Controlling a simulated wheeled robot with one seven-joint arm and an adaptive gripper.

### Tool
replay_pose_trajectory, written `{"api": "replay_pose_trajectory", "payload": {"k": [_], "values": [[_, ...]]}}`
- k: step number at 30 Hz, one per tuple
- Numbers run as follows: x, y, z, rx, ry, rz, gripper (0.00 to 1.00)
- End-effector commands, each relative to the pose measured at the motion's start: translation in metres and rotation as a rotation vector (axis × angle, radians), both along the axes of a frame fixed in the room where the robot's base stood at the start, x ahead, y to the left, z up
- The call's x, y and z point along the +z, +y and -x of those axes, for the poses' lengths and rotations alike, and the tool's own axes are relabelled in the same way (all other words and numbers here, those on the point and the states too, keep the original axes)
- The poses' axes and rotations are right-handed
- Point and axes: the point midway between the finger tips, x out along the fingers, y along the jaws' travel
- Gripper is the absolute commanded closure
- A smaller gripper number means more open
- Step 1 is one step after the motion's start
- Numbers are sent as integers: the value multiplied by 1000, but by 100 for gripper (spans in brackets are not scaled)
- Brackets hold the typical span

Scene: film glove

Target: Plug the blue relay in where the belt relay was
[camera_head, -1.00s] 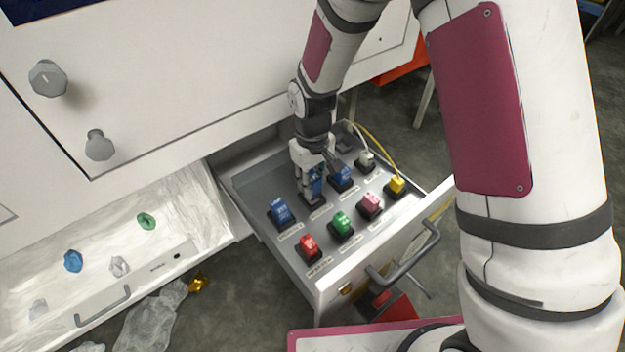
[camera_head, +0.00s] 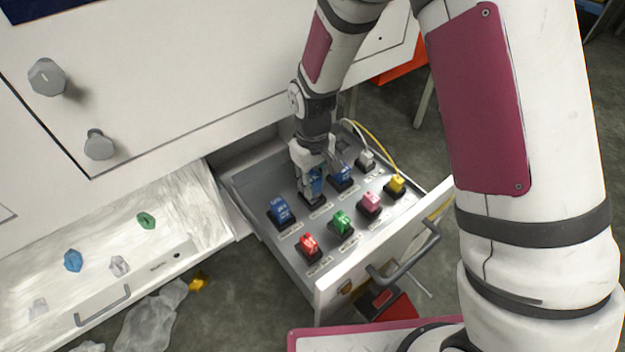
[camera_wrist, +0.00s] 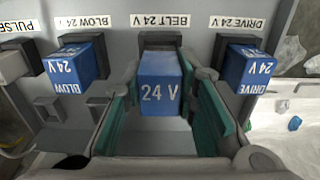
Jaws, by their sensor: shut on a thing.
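My gripper (camera_head: 312,190) is lowered into the open drawer. In the wrist view it is shut on a blue relay (camera_wrist: 160,85) marked "24 V", with a green-padded finger on each side. The relay stands at the dark socket (camera_wrist: 160,40) under the "BELT 24 V" label (camera_wrist: 160,20), in line with it. I cannot tell whether it is fully seated. In the head view the relay (camera_head: 317,182) shows partly behind the fingers, over its black socket (camera_head: 312,202).
Blue relays marked BLOW (camera_wrist: 75,63) and DRIVE (camera_wrist: 243,68) stand close on either side. Red (camera_head: 308,243), green (camera_head: 342,222), pink (camera_head: 371,202), yellow (camera_head: 397,183) and white (camera_head: 366,158) plugs fill other sockets. The drawer front (camera_head: 385,250) is the near edge.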

Motion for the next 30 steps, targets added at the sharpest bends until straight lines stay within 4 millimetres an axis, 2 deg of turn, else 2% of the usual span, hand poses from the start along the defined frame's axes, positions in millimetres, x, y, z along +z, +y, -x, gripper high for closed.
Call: {"api": "replay_pose_trajectory", "payload": {"k": [30], "values": [[-24,0,0,0,0,0,100]]}}
